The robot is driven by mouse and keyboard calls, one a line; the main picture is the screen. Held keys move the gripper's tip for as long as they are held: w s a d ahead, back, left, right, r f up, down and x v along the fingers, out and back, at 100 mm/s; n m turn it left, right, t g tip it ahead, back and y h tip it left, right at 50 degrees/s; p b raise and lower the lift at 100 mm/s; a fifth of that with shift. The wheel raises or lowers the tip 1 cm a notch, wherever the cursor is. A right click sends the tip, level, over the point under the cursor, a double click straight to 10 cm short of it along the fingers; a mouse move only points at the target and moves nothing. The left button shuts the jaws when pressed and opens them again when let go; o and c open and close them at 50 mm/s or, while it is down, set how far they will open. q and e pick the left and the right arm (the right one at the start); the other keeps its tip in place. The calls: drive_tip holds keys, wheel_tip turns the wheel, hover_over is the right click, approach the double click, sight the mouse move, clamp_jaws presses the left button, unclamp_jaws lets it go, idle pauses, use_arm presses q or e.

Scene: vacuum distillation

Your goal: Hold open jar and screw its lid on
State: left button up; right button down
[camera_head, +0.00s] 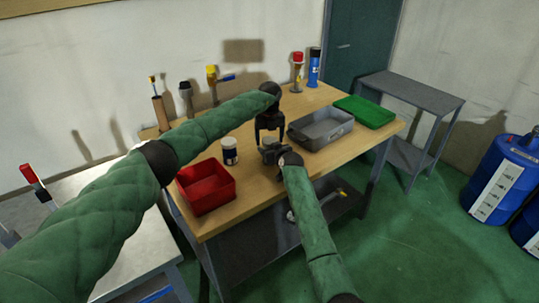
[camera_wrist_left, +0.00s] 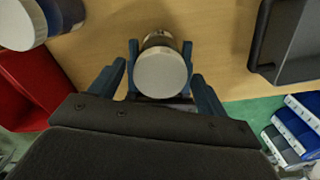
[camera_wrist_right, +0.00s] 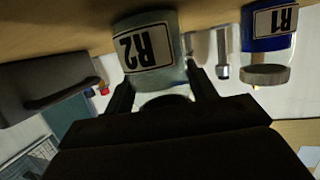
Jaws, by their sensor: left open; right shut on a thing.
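My right gripper (camera_head: 275,155) is shut on a jar labelled R2 (camera_wrist_right: 150,50), above the wooden table. In the left wrist view a pale round lid (camera_wrist_left: 162,72) covers the jar's top and looks seated on it. I cannot tell how tightly it is screwed. My left gripper (camera_head: 269,130) points down from above the jar. Its fingers are open, one to each side of the lid, with a gap between. In the right wrist view the jar appears upside down, and my gripper hides much of its lid end.
A second jar labelled R1 (camera_head: 230,150) stands left of my grippers. A red bin (camera_head: 206,187) is at the table's front left. A grey tray (camera_head: 320,130) lies close on the right, with a green tray (camera_head: 366,111) beyond it. Bottles (camera_head: 314,68) stand along the back.

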use_arm(q)
drive_tip(key=c, duration=1.1)
drive_tip(key=m, duration=0.6)
drive_tip(key=shift+m, duration=0.3)
drive_tip(key=o, duration=1.1)
drive_tip(key=shift+r, duration=2.25)
